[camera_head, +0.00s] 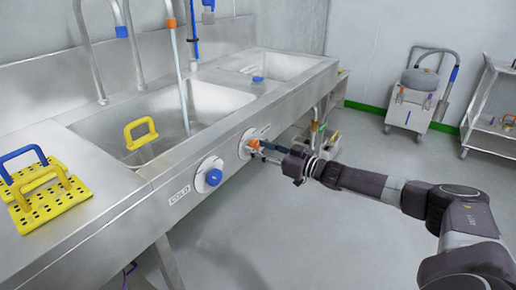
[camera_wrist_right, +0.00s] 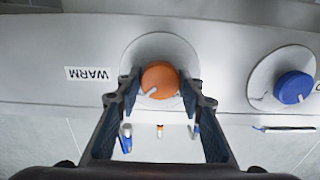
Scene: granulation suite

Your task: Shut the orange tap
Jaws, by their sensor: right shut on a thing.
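The orange tap (camera_head: 253,144) is a round knob on a pale disc on the sink's steel front panel. My right gripper (camera_head: 263,148) is at it, shut on the knob. In the right wrist view the orange tap (camera_wrist_right: 161,76) sits between the two dark fingers of my right gripper (camera_wrist_right: 161,88), one on each side. A pale pointer mark on the knob slants to the lower left there. The label WARM beside it reads upside down. Water (camera_head: 180,90) runs from a spout into the near basin. My left gripper is not in view.
A blue tap (camera_head: 214,177) marked COLD is nearby on the same panel. A yellow handle (camera_head: 140,121) stands in the near basin. A yellow perforated plate (camera_head: 55,207) lies on the left counter.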

